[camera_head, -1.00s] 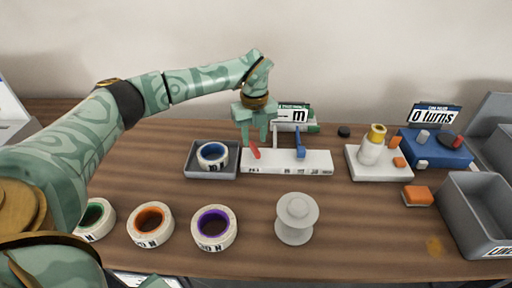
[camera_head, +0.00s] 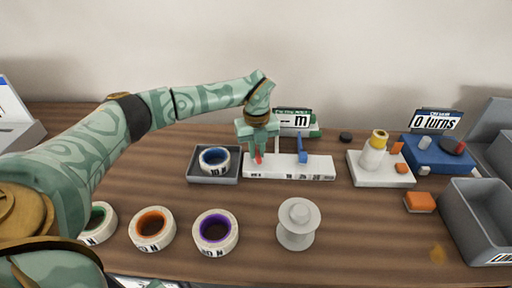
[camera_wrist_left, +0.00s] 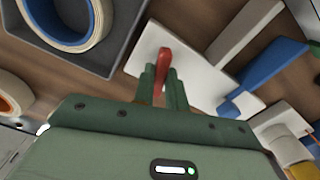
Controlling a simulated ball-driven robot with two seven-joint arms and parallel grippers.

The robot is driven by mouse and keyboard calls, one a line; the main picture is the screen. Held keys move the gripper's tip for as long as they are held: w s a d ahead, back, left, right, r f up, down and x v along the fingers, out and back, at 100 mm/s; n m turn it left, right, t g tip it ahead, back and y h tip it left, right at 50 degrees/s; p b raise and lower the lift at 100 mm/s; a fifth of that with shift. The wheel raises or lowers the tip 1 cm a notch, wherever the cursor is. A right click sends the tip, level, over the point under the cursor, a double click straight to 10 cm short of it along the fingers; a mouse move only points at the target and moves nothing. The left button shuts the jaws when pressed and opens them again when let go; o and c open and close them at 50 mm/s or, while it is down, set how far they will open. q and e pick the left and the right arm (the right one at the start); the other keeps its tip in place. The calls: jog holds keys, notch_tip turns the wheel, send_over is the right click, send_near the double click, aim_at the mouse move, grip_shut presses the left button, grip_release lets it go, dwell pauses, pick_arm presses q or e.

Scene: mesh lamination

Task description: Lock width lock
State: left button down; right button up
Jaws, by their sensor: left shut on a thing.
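The width lock is a small red lever (camera_head: 259,160) on the left part of a long white base (camera_head: 290,174). My left gripper (camera_head: 258,152) reaches down from above and is shut on the red lever. In the left wrist view the red lever (camera_wrist_left: 164,58) stands up between the two green fingertips (camera_wrist_left: 163,75). A blue upright part (camera_head: 302,150) stands on the same base, to the right of the lever. A sign reading "m" (camera_head: 298,120) stands behind the base; part of its text is hidden or too small. My right gripper is not in view.
A grey tray with a blue-cored roll (camera_head: 214,160) stands left of the base. Several rolls and a grey spool (camera_head: 298,222) stand in front. A white block with a bottle (camera_head: 374,152), an orange block (camera_head: 420,203) and a grey bin (camera_head: 476,215) are at right.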

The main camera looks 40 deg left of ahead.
aim_at(257, 152)
pick_arm(q)
jog(key=m+p, duration=0.1)
jog(key=r+m+p, duration=0.1)
jog(key=shift+m+p, duration=0.3)
jog(key=shift+p, duration=0.1)
jog(key=shift+f+m+p, duration=0.15)
jog(key=shift+m+p, duration=0.15)
jog(key=shift+m, duration=0.2)
jog(key=shift+f, duration=0.2)
jog(key=shift+f+m, duration=0.15)
jog(key=shift+m, duration=0.15)
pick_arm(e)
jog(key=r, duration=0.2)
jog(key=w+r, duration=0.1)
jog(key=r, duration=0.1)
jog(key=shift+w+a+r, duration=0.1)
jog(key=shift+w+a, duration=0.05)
pick_arm(q)
jog(key=c, duration=1.4)
grip_release()
jog(key=shift+c, duration=0.2)
notch_tip(257, 152, up, 16)
jog(key=p, duration=0.3)
jog(key=shift+r, duration=0.2)
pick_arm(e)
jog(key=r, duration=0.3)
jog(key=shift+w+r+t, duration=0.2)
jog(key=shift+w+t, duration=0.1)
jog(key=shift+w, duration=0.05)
